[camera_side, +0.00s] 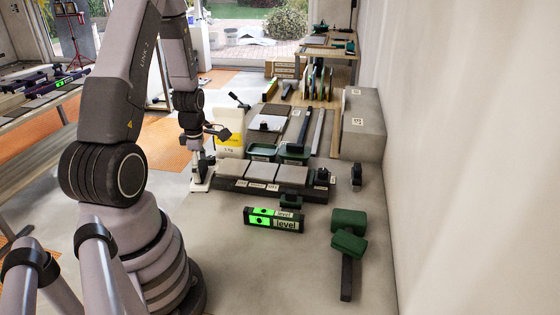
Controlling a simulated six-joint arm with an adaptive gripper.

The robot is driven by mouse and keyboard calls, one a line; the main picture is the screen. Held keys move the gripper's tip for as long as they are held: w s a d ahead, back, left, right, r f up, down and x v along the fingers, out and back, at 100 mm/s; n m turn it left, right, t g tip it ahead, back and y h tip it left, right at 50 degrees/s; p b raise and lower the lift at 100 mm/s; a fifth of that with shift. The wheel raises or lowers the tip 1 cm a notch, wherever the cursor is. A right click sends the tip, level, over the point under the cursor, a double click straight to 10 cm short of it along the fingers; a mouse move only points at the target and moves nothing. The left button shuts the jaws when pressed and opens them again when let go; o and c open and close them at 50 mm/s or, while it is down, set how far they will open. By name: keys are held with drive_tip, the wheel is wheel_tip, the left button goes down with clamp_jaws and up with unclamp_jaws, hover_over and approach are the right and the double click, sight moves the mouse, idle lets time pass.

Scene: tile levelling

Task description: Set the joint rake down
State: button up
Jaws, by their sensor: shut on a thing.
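My gripper (204,156) points down at the left end of the dark board that carries the pale tiles (262,171). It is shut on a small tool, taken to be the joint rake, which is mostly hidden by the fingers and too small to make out. A white flat piece (200,187) lies just below the gripper, beside the board. I cannot tell whether the held tool touches it.
A yellow-and-white bag (230,139) stands close behind the gripper. Green trays (262,152) sit behind the tiles. A level (273,218) with bright green windows and a green-headed mallet (348,240) are in front.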

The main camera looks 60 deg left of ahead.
drive_tip(key=w+d+r+m, duration=0.1)
drive_tip(key=w+d, duration=0.3)
drive_tip(key=w, duration=0.2)
drive_tip(key=w+d+m, duration=0.1)
drive_tip(key=w+d, duration=0.2)
drive_tip(key=w, duration=0.4)
drive_tip(key=f, duration=0.6)
drive_tip(key=shift+d+f, duration=0.35)
drive_tip(key=shift+f, duration=0.05)
drive_tip(key=shift+w+f, duration=0.1)
drive_tip(key=shift+f, duration=0.3)
drive_tip(key=o, duration=1.2)
drive_tip(key=shift+f, duration=0.1)
drive_tip(key=shift+c, duration=0.2)
